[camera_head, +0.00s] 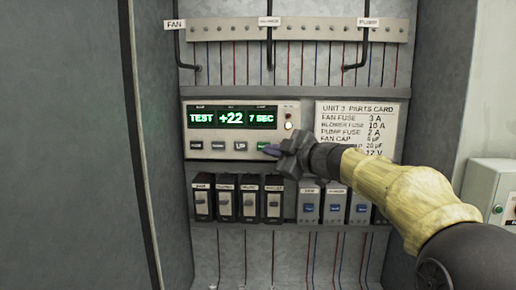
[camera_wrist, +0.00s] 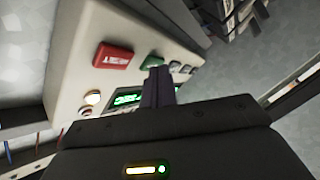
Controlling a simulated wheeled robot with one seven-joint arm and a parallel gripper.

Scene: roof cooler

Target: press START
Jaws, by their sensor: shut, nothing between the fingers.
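The control panel (camera_head: 199,134) has a green-lit display (camera_head: 232,118) reading "TEST", "+22" and "7 SEC". A row of buttons sits below it. The green button (camera_head: 263,146), its label not legible, is at the right, next to the UP button (camera_head: 240,146). My gripper (camera_head: 272,151) is shut and empty, its fingertips at the right side of the green button. In the wrist view, the fingertips (camera_wrist: 157,74) overlap the edge of the green button (camera_wrist: 151,62); I cannot tell whether they touch it. A red button (camera_wrist: 113,57) stands beside it, hidden behind my gripper in the head view.
An amber light (camera_head: 289,126) is on the panel's right. A parts card (camera_head: 361,112) hangs right of the panel. Black modules (camera_head: 202,200) and grey modules with blue switches (camera_head: 309,205) line the shelf below. A cabinet side wall (camera_head: 75,150) stands on the left.

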